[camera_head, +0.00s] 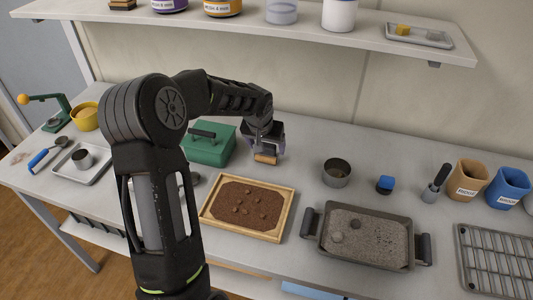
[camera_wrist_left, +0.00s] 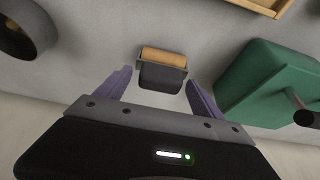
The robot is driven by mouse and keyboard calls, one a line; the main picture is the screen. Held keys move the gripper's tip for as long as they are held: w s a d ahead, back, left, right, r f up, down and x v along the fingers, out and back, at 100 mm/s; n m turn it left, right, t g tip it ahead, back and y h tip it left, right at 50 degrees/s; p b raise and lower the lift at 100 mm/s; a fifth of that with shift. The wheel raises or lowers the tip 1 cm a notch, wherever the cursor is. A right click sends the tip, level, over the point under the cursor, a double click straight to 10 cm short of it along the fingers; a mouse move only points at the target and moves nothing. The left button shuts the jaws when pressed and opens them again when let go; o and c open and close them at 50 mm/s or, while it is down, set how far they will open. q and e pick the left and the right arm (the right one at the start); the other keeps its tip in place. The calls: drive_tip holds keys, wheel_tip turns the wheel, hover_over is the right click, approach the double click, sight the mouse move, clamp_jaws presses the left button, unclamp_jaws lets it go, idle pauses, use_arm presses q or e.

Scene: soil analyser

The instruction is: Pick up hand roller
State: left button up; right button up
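The hand roller has a tan wooden cylinder (camera_head: 266,158) and a dark body, and lies on the grey table beside the green box. It also shows in the left wrist view as the roller (camera_wrist_left: 163,56), between the fingers and slightly beyond their tips. My left gripper (camera_wrist_left: 158,80) is open, with its two purple fingers apart on either side of the roller. In the head view the left gripper (camera_head: 265,143) is over the roller and partly hides it. I cannot tell whether the fingers touch it. My right gripper is not in view.
The green box (camera_head: 208,146) stands close to the left of the roller. The wooden soil tray (camera_head: 283,220) lies in front. A metal cup (camera_head: 337,173) stands to the right, with bare table between. A shelf (camera_head: 240,22) runs along the back wall above.

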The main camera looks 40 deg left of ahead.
sight(266, 144)
use_arm(q)
drive_tip(key=c, duration=1.5)
drive_tip(key=shift+r, duration=0.1)
wheel_tip(266, 144, up, 10)
drive_tip(key=shift+f+b, duration=0.1)
drive_tip(key=shift+b, duration=0.7)
